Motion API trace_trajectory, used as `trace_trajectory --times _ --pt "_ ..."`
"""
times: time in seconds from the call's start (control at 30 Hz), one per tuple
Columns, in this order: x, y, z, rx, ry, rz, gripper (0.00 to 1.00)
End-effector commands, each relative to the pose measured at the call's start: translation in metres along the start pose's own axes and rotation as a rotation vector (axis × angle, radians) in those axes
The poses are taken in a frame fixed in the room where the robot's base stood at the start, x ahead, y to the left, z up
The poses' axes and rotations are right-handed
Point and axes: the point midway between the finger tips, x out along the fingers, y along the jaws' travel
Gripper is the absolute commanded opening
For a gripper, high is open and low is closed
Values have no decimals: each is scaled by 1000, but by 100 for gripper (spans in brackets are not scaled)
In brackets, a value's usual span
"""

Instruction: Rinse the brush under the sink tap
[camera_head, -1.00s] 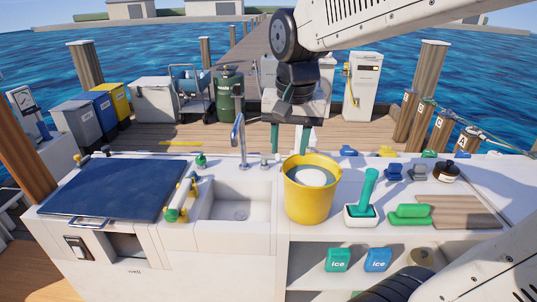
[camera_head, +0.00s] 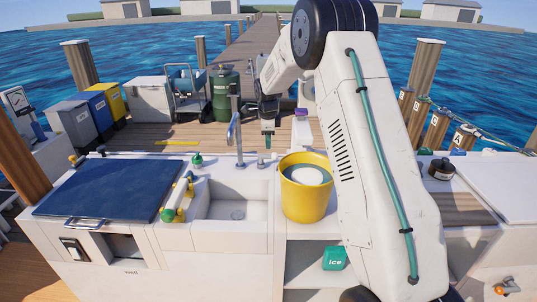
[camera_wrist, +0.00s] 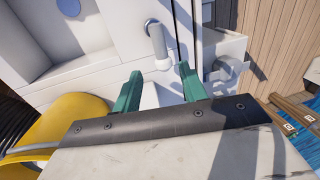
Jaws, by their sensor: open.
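The sink (camera_head: 215,209) is a white basin in the counter, and it looks empty. Its tall grey tap (camera_head: 237,140) stands at the back edge. My gripper (camera_head: 268,128) is over the far side of the counter, right of the tap in the head view. In the wrist view my gripper (camera_wrist: 159,72) has its two green fingers apart, with nothing between them. A pale bent pipe (camera_wrist: 160,45), possibly the tap, shows just beyond the fingertips. The brush is not clearly in view; my arm covers the counter right of the bucket.
A yellow bucket (camera_head: 307,205) stands right of the sink; it also shows in the wrist view (camera_wrist: 78,118). A yellow-and-green item (camera_head: 178,198) lies at the sink's left edge, beside a dark blue lid (camera_head: 105,190). A dark round pot (camera_head: 441,169) is at the right.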

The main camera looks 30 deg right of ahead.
Motion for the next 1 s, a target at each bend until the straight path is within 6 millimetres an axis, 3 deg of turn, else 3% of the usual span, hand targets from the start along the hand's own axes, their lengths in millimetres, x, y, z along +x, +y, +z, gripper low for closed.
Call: trace_trajectory --times 0.5,0.7,0.93,1.0 --pt "69 -2 0 14 1 1 42" --pt "82 -2 0 13 1 -1 42" --pt "82 -2 0 13 0 -1 42" --pt "82 -2 0 13 0 -1 26"
